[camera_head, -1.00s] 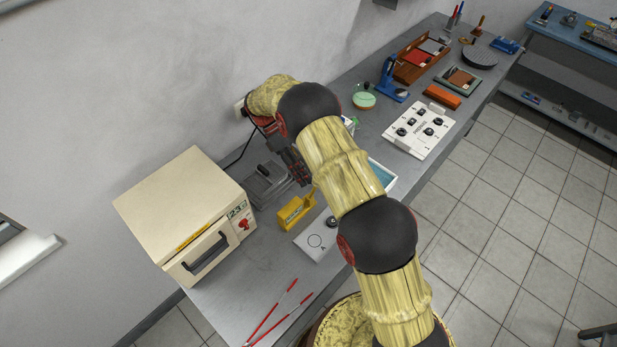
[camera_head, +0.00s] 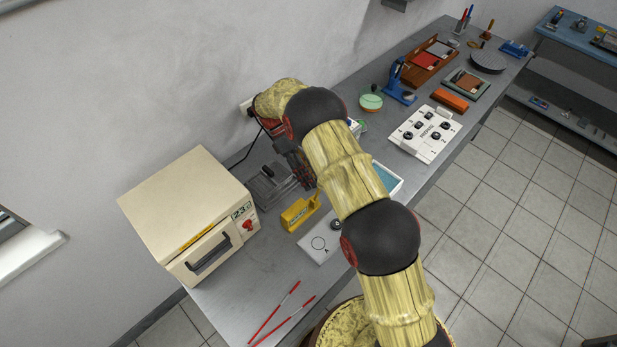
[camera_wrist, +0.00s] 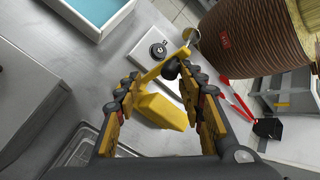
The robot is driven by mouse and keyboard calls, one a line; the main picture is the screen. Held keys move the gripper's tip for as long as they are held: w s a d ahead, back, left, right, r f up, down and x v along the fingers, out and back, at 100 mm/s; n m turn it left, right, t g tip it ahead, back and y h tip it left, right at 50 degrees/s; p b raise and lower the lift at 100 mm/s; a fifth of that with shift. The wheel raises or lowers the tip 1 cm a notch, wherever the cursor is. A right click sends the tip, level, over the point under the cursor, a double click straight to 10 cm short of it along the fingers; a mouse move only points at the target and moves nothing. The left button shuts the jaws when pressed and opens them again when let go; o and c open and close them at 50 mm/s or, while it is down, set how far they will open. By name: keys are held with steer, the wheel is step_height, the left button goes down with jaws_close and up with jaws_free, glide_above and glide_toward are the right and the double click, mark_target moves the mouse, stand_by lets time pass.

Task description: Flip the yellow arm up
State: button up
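The yellow device stands on the bench, with a yellow block body (camera_head: 298,216) that also shows in the wrist view (camera_wrist: 163,112). Its thin yellow arm (camera_wrist: 163,67) slants up and to the right from the block in the wrist view. A dark round knob (camera_wrist: 170,71) shows close to the arm, near the right fingertip; I cannot tell if they touch. My gripper (camera_wrist: 160,76) is open, with one finger on each side of the device in the picture. In the head view my gripper (camera_head: 306,180) hangs just behind the device, partly hidden by my arm.
A cream oven-like box (camera_head: 185,215) stands left of the device. A grey tray (camera_head: 271,186) lies behind it, and a white plate with a black knob (camera_head: 320,246) lies in front. A blue-lined tray (camera_wrist: 88,12) is nearby. Red-and-white rods (camera_head: 281,315) lie at the front.

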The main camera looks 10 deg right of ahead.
steer(key=shift+w+r, duration=0.1)
steer(key=v, duration=1.1)
steer(key=shift+w+a+r, duration=0.2)
steer(key=shift+w+a, duration=0.05)
steer(key=shift+w, duration=0.05)
